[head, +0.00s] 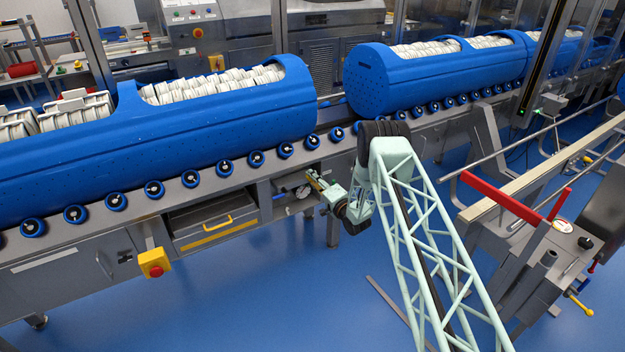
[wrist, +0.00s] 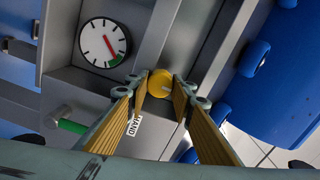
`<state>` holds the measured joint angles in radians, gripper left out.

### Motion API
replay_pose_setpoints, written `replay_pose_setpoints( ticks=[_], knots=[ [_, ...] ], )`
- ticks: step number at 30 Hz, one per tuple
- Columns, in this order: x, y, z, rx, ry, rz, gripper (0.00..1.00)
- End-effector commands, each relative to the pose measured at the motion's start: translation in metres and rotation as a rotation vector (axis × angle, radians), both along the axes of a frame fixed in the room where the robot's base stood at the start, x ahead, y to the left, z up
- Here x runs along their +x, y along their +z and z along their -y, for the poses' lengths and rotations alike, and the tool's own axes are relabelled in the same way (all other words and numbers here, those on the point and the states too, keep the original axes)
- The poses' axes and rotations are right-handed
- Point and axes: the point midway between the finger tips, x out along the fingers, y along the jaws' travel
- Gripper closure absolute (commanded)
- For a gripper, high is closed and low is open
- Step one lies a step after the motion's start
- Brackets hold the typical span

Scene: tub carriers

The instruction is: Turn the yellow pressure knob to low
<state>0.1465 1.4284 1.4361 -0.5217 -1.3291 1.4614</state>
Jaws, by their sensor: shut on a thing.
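The yellow pressure knob (wrist: 161,84) shows in the wrist view, just beyond and between my gripper's two fingers. My gripper (wrist: 160,92) has its fingertips at the knob's sides and is shut on it. A pale mark shows on the knob's face; I cannot tell which setting it points to. A round gauge (wrist: 104,43) with a white face, a red needle and a green sector is beside it; the needle points at or close to the green sector. In the head view my gripper (head: 318,182) reaches the conveyor's side panel, and the gauge (head: 303,191) is beside it.
A green-handled part (wrist: 72,126) and a label reading HAND (wrist: 133,127) are near the knob. Blue rollers (head: 225,168) and blue tubs (head: 200,120) are above the panel. A red button on a yellow box (head: 154,263) is at the left.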

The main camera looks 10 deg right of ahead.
Motion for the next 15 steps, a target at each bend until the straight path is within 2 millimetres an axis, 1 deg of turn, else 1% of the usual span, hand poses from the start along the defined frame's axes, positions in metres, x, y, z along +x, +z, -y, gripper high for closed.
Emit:
replay_pose_setpoints(
  ticks=[7, 8, 12, 15],
  knots=[
    [-0.0005, -0.0009, -0.0001, 0.001, 0.0, -0.001, 0.89],
    [-0.0005, -0.0009, -0.0001, 0.001, 0.0, -0.001, 0.77],
    [-0.0004, -0.0007, -0.0001, 0.0, 0.0, -0.001, 0.65],
    [-0.0002, -0.0004, 0.0, 0.0, 0.0, 0.0, 0.64]
  ],
)
